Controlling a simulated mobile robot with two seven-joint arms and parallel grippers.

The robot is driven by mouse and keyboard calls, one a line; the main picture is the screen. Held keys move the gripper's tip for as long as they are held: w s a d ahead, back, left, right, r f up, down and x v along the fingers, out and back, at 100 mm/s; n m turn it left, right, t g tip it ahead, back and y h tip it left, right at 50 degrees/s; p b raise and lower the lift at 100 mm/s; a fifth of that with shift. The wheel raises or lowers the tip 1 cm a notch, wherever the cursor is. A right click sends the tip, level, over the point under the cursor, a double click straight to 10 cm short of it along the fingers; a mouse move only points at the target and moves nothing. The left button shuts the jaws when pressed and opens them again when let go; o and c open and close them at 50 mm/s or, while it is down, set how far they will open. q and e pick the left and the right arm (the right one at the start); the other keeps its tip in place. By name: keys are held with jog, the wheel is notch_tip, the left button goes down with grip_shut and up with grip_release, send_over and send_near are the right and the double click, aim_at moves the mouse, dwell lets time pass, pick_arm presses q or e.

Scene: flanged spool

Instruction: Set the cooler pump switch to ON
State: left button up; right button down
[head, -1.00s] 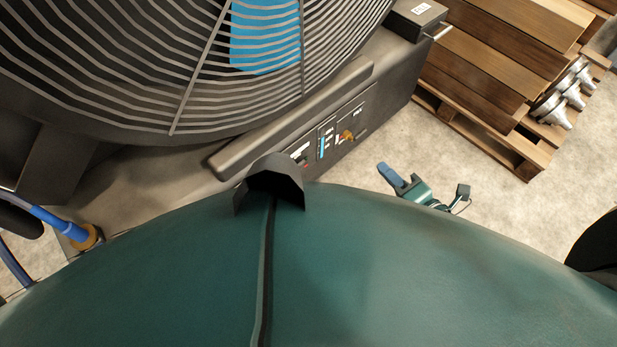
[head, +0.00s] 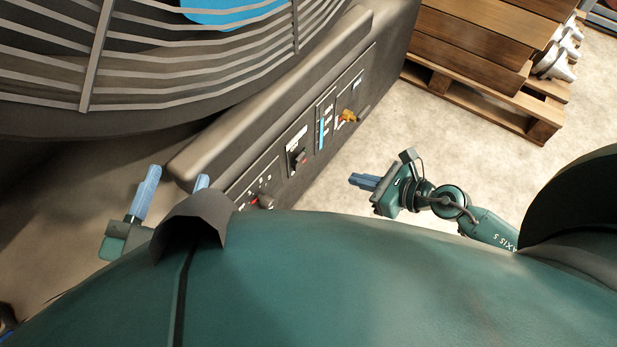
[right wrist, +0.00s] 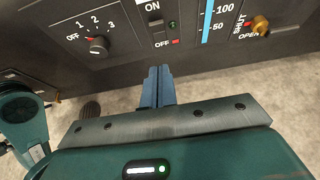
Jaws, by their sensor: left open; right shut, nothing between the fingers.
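The pump switch (head: 298,158) is a dark rocker on the cooler's side panel, and it also shows in the right wrist view (right wrist: 158,27). My right gripper (head: 354,181) is shut and empty, to the right of the panel in the head view. In the right wrist view its blue fingers (right wrist: 158,72) point up towards the panel below the switch, apart from it. My left gripper (head: 177,178) is open, left of the panel.
A knob (right wrist: 98,46) marked OFF, 1, 2, 3 is left of the switch. A blue gauge (right wrist: 207,22) and a yellow valve handle (right wrist: 260,25) are to its right. The large caged fan (head: 170,60) rises above the panel. A wooden pallet (head: 485,100) stands beyond clear floor.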

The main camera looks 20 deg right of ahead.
pick_arm(q)
jog(key=shift+s+d+f+h, duration=0.1)
jog(key=shift+d+f+h, duration=0.1)
jog(key=shift+h, duration=0.1)
pick_arm(e)
jog(key=shift+f, duration=0.7)
pick_arm(q)
jog(key=b, duration=0.2)
jog(key=r+h+b, duration=0.1)
jog(key=shift+d+m+t+b, duration=0.2)
jog(key=shift+m+t+b, duration=0.1)
jog(key=shift+t+b, duration=0.1)
pick_arm(e)
jog(key=w+r+x, duration=0.1)
jog(key=r+x, duration=0.1)
jog(key=x, duration=1.1)
jog(key=shift+a+r, duration=0.25)
jog(key=shift+a, duration=0.15)
pick_arm(q)
jog(key=shift+w, duration=0.2)
pick_arm(e)
jog(key=shift+s, duration=0.1)
